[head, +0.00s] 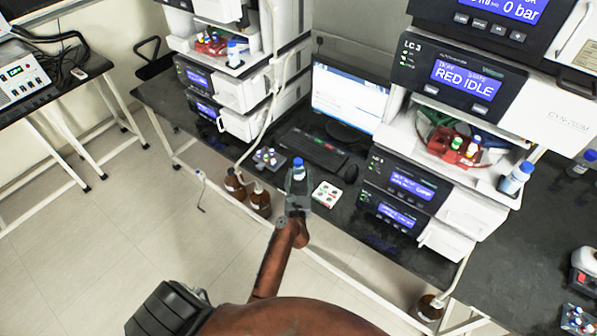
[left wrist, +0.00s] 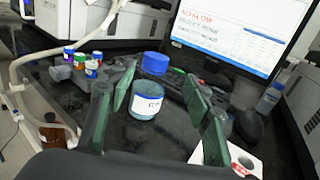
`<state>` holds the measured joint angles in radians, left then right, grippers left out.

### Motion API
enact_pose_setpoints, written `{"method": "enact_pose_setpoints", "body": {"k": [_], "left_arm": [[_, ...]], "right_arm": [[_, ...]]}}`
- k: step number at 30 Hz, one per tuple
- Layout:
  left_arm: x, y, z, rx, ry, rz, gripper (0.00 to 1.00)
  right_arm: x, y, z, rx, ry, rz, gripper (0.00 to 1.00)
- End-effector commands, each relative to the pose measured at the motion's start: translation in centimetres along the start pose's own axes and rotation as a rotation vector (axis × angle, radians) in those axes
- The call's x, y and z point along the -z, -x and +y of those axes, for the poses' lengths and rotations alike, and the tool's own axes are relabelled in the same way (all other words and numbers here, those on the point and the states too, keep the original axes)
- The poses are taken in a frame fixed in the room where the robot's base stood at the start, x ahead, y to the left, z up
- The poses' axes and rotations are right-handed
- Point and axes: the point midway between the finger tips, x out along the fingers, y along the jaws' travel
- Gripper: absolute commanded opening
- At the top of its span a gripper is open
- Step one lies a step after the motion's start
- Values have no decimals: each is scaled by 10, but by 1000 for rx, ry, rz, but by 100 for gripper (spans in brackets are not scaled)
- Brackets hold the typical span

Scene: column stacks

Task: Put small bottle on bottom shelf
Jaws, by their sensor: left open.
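A small bottle (head: 298,176) with a blue cap stands upright on the dark bench in front of the monitor. In the left wrist view the bottle (left wrist: 146,108) shows a white label and lies between my two fingers. My left gripper (head: 297,199) is open at the near side of the bottle; its green-padded fingers (left wrist: 158,88) flank it with visible gaps. The right instrument stack has an open shelf (head: 484,178) holding a red tray and another blue-capped bottle (head: 516,177). My right gripper is not in view.
A rack of small vials (head: 266,158) is left of the bottle, and a white vial box (head: 326,194) is right of it. A keyboard (head: 312,148) and monitor (head: 349,98) stand behind. Brown bottles (head: 260,199) sit below the bench edge. A tube hangs at the left.

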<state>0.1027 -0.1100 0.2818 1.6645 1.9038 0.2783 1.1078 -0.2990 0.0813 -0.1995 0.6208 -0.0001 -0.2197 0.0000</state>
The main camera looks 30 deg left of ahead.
Motion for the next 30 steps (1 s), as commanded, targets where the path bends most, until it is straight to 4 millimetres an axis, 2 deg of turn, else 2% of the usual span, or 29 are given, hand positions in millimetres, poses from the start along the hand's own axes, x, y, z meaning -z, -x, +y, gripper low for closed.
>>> {"method": "enact_pose_setpoints", "body": {"k": [15, 24, 30], "left_arm": [[2, -64, 8, 2, -7, -3, 46], [1, -68, 8, 2, -7, -3, 46], [1, -68, 8, 2, -7, -3, 33]], "right_arm": [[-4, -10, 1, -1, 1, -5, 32], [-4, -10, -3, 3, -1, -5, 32], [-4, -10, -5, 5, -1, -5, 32]]}}
